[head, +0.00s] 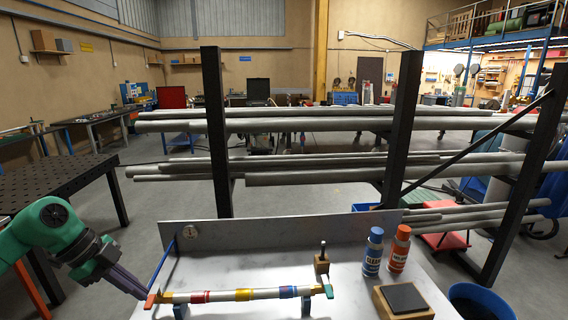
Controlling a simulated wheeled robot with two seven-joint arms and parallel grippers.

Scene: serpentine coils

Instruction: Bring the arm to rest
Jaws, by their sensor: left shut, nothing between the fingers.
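My left arm, green with a dark wrist, comes in from the left edge. My left gripper (140,292) is shut and empty, its dark fingers slanting down to the right. The fingertips are close to the red left end of a silver tube (215,297); I cannot tell whether they touch it. The tube lies level on blue supports (181,311) and carries yellow, red and blue bands. A green piece (328,287) is at its right end. My right gripper is not in view.
The white worktable (255,262) has an upright grey back panel (260,232). A wooden block (321,266) with a peg, a blue bottle (373,254), an orange bottle (399,250) and a dark-topped wooden block (404,299) stand right. A pipe rack (214,150) is behind. A blue bin (480,297) is right.

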